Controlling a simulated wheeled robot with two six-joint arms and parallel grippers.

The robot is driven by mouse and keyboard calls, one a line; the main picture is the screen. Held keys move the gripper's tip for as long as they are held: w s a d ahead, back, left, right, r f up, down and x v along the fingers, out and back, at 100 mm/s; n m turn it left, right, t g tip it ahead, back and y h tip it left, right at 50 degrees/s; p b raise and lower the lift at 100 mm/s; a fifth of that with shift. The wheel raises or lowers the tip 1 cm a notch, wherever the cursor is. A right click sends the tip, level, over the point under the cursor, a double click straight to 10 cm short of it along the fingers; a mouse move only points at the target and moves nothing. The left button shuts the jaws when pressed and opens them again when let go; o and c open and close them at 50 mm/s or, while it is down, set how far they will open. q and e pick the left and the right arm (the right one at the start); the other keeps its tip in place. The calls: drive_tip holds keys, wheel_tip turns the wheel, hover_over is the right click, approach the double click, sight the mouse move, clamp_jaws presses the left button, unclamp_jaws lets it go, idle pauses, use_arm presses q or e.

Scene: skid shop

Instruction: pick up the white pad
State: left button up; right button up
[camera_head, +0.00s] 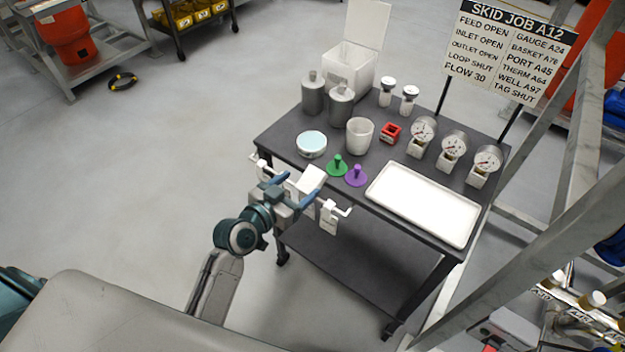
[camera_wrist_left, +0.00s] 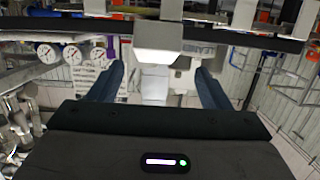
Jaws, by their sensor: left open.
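The white pad (camera_head: 313,179) is a small pale block at the front edge of the dark cart top, left of the green peg piece. My left gripper (camera_head: 292,191) is open with blue fingers, just in front of the pad at the cart's front edge. I cannot tell whether a finger touches the pad. In the left wrist view, the open fingers (camera_wrist_left: 160,80) stand left and right of pale shapes; a white block (camera_wrist_left: 157,58) shows between and beyond them, probably the pad. My right gripper is not in view.
The cart top (camera_head: 285,133) carries a green peg piece (camera_head: 338,168), a purple one (camera_head: 356,177), a round dish (camera_head: 311,144), a white cup (camera_head: 359,136) and a white tray (camera_head: 424,204). Hooks with white tags (camera_head: 328,217) stick out from the front edge.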

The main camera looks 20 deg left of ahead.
sight(310, 179)
use_arm(q)
drive_tip(key=shift+w+d, duration=0.35)
drive_tip(key=shift+w, duration=0.2)
drive_tip(key=p+x, duration=0.1)
drive_tip(key=x, duration=0.2)
drive_tip(key=shift+w+d+f+p, duration=0.15)
drive_tip(key=shift+w+d+p, duration=0.1)
drive_tip(key=shift+p, duration=0.15)
drive_tip(key=shift+w+d+f, duration=0.15)
drive_tip(key=shift+w+f, duration=0.1)
drive_tip(key=shift+w, duration=0.1)
drive_tip(key=shift+s, duration=0.1)
drive_tip(key=c, duration=1.1)
